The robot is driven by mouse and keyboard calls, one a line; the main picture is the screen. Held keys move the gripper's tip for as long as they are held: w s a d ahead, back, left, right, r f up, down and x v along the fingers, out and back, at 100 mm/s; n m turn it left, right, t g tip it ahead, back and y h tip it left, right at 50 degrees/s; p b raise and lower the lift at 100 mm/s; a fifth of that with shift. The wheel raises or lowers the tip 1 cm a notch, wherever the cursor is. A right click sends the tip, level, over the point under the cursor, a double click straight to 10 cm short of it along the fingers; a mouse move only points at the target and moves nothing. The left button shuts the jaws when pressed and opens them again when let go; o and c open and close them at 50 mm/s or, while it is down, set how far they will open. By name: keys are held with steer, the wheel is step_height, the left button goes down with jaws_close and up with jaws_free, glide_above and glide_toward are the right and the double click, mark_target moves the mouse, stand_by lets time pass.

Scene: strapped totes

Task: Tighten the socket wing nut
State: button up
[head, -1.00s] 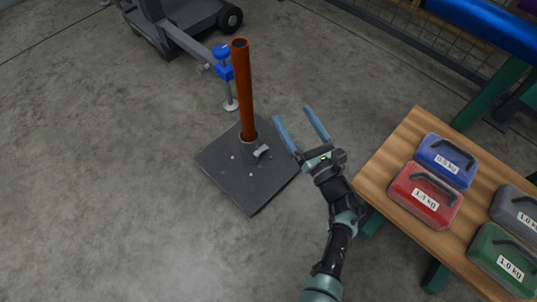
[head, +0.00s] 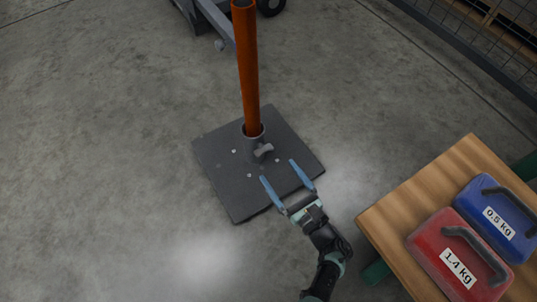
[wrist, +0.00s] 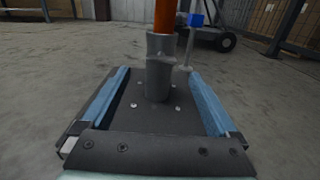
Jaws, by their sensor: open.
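The grey wing nut (head: 263,150) sticks out from the side of the dark socket (head: 252,147) in the head view. An orange pole (head: 248,75) stands upright in the socket, on a dark square base plate (head: 222,180) on the floor. My gripper (head: 280,174) is open and empty over the plate's near right part, its blue fingers pointing toward the socket and apart from the wing nut.
A wooden table (head: 400,215) at the right bears a red case (head: 440,240) marked 1.4 kg and a blue case (head: 490,200) marked 0.5 kg. A wheeled grey cart (wrist: 215,30) stands behind the pole. The floor left of the plate is clear.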

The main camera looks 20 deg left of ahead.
mark_target(263, 149)
steer(key=b+x, duration=0.2)
steer(key=x, duration=0.5)
steer(key=shift+w, duration=0.15)
steer(key=c, duration=1.4)
